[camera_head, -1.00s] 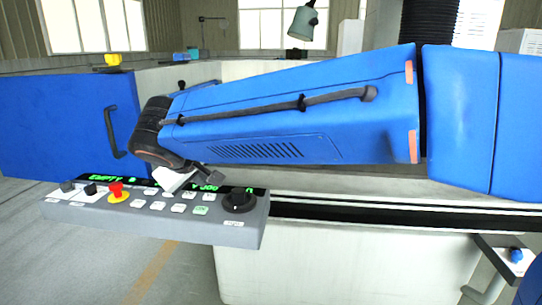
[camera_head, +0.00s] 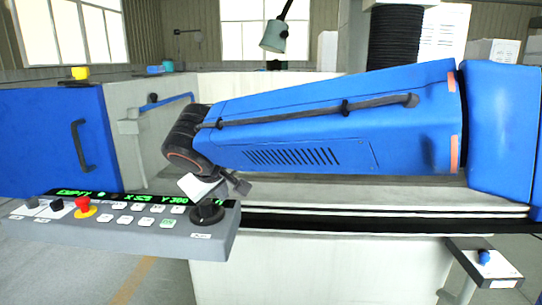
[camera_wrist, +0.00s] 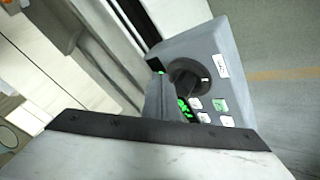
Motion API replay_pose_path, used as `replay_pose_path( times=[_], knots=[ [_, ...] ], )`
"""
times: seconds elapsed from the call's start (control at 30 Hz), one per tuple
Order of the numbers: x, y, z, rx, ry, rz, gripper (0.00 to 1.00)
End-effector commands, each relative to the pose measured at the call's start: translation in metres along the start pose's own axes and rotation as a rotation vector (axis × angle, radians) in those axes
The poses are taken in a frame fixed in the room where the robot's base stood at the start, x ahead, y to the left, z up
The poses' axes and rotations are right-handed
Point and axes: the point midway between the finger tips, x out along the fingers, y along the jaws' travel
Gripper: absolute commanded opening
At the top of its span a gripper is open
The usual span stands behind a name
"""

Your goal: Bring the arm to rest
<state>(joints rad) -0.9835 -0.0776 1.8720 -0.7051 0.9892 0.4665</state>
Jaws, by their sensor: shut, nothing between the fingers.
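My blue arm (camera_head: 300,130) stretches across the head view from the right, with its dark wrist at the left end. My gripper (camera_head: 241,184) is shut and empty, above the right end of the grey control panel (camera_head: 150,240). In the wrist view the shut grey fingers (camera_wrist: 160,97) stand in front of the panel's black knob (camera_wrist: 187,76) and partly hide the green display. No contact with the panel can be made out.
The panel carries a red button (camera_head: 83,205) and several white keys. A blue door (camera_head: 45,140) with a black handle stands at left. A lamp (camera_head: 274,36) hangs behind the arm. A small stand with a blue knob (camera_head: 484,257) is at lower right.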

Motion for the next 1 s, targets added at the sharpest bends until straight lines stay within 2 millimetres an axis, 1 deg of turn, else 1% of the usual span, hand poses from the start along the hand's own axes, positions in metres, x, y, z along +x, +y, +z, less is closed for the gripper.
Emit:
replay_pose_path(
  times=[0.03,0.07,0.17,0.27,0.3,0.37,0.4,0.47,0.5,0.63,0.7,0.77,0.8,0.87,0.9,0.97,1.0],
  knots=[
    [0.001,0.012,0.010,0.015,-0.012,0.001,0.00],
    [0.002,0.018,0.016,0.023,-0.020,0.001,0.00],
    [0.005,0.042,0.043,0.060,-0.052,-0.002,0.00],
    [0.007,0.070,0.081,0.111,-0.094,-0.008,0.00],
    [0.008,0.081,0.097,0.132,-0.110,-0.011,0.00],
    [0.008,0.095,0.121,0.163,-0.134,-0.015,0.00],
    [0.007,0.103,0.137,0.185,-0.149,-0.019,0.00],
    [0.006,0.114,0.161,0.217,-0.170,-0.024,0.00],
    [0.005,0.121,0.177,0.241,-0.183,-0.028,0.00],
    [0.000,0.137,0.228,0.314,-0.222,-0.040,0.00],
    [-0.004,0.142,0.256,0.354,-0.240,-0.046,0.00],
    [-0.007,0.145,0.278,0.389,-0.254,-0.052,0.00],
    [-0.009,0.146,0.293,0.413,-0.264,-0.056,0.00],
    [-0.012,0.147,0.315,0.448,-0.275,-0.062,0.00],
    [-0.015,0.147,0.329,0.471,-0.282,-0.065,0.00],
    [-0.018,0.145,0.350,0.508,-0.291,-0.070,0.00],
    [-0.021,0.143,0.363,0.532,-0.296,-0.074,0.00]
  ],
)
